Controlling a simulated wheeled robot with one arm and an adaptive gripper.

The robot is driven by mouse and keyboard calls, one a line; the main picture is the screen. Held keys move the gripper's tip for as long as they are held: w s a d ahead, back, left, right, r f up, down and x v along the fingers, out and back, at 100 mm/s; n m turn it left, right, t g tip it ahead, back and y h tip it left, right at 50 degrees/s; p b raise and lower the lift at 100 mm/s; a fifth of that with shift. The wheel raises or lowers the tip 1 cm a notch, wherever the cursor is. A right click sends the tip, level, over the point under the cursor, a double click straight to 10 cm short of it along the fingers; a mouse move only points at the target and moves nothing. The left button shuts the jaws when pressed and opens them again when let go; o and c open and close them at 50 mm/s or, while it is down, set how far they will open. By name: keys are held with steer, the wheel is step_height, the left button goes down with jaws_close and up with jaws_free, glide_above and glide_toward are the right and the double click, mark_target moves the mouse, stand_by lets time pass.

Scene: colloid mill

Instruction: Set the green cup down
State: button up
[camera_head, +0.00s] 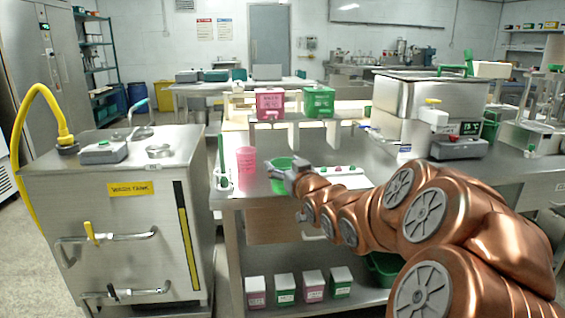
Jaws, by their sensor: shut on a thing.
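The green cup (280,185) is at the front edge of the steel bench (243,192), left of centre. My gripper (288,172) reaches it from the right and is shut on its side. The gripper covers part of the cup's right side and rim. The cup looks upright. I cannot tell whether its base touches the bench or hangs just above it.
A pink cup (246,160) stands just left of the green cup. A white panel (335,177) with small buttons lies behind my arm. Pink (270,104) and green (318,102) boxes sit on a raised shelf.

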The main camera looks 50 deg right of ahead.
steer(key=shift+s+a+r, duration=0.1)
steer(key=shift+s+a, duration=0.7)
steer(key=shift+s, duration=0.25)
stand_by(0.6)
stand_by(1.4)
